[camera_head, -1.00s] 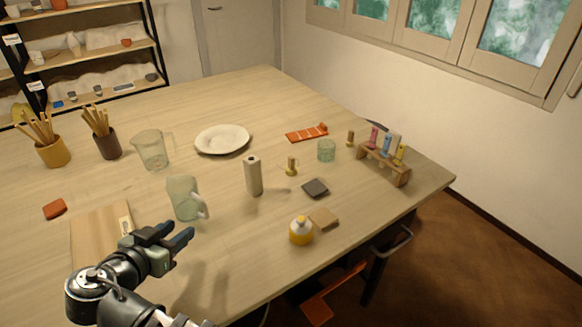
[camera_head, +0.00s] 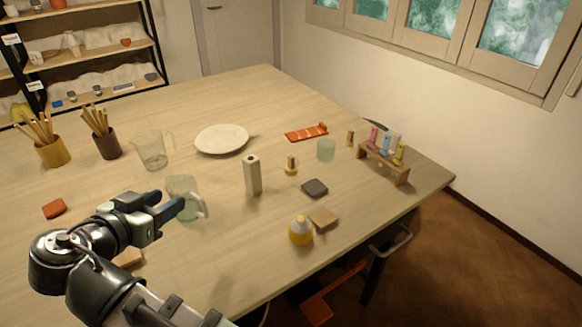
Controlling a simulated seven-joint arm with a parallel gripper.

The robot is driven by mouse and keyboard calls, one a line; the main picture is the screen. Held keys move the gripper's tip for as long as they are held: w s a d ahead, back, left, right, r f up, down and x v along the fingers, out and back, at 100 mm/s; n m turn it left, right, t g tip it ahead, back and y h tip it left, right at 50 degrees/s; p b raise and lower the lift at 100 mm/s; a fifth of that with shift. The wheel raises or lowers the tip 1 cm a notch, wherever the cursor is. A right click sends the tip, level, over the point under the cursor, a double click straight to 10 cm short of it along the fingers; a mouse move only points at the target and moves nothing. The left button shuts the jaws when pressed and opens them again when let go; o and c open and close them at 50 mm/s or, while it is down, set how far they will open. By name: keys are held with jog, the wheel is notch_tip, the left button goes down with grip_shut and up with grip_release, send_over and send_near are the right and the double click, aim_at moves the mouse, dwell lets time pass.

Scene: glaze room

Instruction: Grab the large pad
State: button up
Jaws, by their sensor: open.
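Three small pads lie flat on the table: a dark grey one (camera_head: 315,187) right of centre, a tan one (camera_head: 323,218) closer to the near edge, and an orange-red one (camera_head: 55,208) at the far left. I cannot tell which is the large pad; they look similar in size. My gripper (camera_head: 167,204) is open and empty at the left, its dark blue fingers pointing right. It appears in front of the glass mug (camera_head: 182,190) and hides part of it; I cannot tell if they touch. No pad is between the fingers.
A tall beige block (camera_head: 252,175) and a small brass piece (camera_head: 290,166) stand near the grey pad. A plate (camera_head: 222,139), measuring jug (camera_head: 152,150) and vial rack (camera_head: 384,163) stand farther back.

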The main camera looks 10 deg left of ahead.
notch_tip(320, 180, up, 9)
jog(key=m+g+y, duration=0.4)
jog(key=m+y, duration=0.7)
jog(key=m, duration=1.4)
send_over(289, 160)
jog(key=s+d, duration=0.3)
jog(key=d, duration=0.1)
notch_tip(289, 160, down, 21)
jog(key=shift+r, duration=0.2)
jog(key=shift+f, duration=0.5)
jog(key=shift+w+a+f, duration=0.2)
jog(key=shift+w+a, duration=0.05)
jog(key=shift+x, duration=3.45)
jog(key=shift+d, duration=0.1)
grip_shut()
